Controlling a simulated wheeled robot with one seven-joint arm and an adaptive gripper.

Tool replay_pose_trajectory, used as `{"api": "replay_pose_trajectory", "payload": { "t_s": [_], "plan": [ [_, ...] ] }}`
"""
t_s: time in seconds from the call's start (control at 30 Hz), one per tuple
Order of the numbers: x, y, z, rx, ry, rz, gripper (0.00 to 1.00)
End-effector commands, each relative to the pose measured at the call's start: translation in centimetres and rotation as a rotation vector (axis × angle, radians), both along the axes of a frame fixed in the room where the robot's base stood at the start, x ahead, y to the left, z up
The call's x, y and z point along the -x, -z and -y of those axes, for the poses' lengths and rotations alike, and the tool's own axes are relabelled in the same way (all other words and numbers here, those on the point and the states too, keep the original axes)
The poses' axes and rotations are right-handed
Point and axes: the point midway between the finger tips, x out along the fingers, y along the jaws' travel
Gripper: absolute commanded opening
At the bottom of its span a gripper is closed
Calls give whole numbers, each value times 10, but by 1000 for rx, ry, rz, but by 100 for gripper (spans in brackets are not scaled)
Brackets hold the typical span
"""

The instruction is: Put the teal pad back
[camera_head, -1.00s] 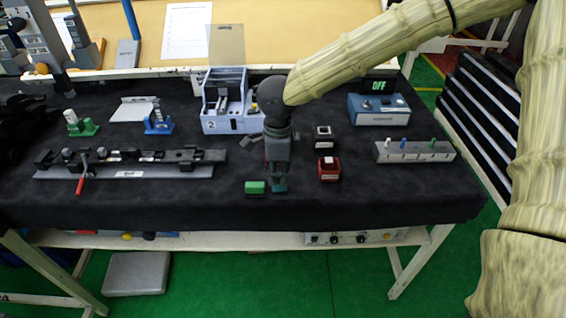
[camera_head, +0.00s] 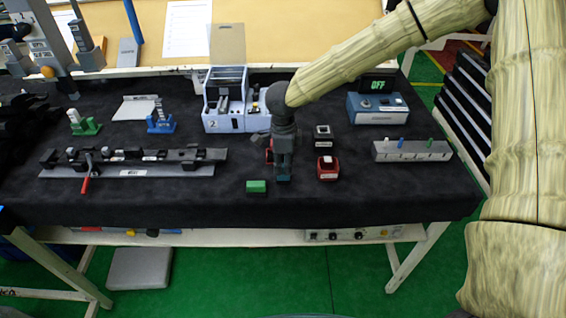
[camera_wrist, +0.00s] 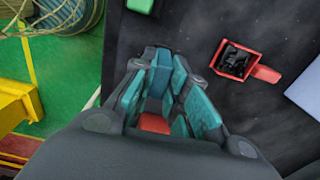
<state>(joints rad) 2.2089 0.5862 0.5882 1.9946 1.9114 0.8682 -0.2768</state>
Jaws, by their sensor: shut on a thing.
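My gripper (camera_head: 283,170) points down over the near middle of the black-covered table, shut on a small teal piece, the teal pad (camera_head: 283,178). The pad shows low at the fingertips in the head view. In the wrist view my gripper (camera_wrist: 165,75) has teal surfaces on and between its fingers, so the pad's exact outline is hard to tell. Whether the pad touches the table is unclear. A small red open holder with a dark inside (camera_wrist: 235,64) lies beyond the fingers; my gripper partly hides it in the head view.
A green block (camera_head: 256,187) lies just left of my gripper. A red box (camera_head: 327,168) and a grey-and-white box (camera_head: 323,136) stand to its right. A rail fixture (camera_head: 130,163) is at left, a blue-white station (camera_head: 223,118) behind, and a peg strip (camera_head: 412,151) at right.

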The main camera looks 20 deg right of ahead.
Motion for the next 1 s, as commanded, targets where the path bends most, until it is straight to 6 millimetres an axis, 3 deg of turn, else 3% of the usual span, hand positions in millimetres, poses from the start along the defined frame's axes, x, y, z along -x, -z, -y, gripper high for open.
{"api": "replay_pose_trajectory", "payload": {
  "t_s": [0.3, 0.33, 0.43, 0.83, 1.0],
  "plan": [
    [0, 3, 0, 0, 0, -1, 0],
    [0, 3, 0, 0, 0, 0, 19],
    [0, 3, 0, 0, 0, 0, 37],
    [0, 1, 0, -1, 0, 1, 37],
    [-1, -19, 0, -1, 1, 2, 37]
  ]
}}
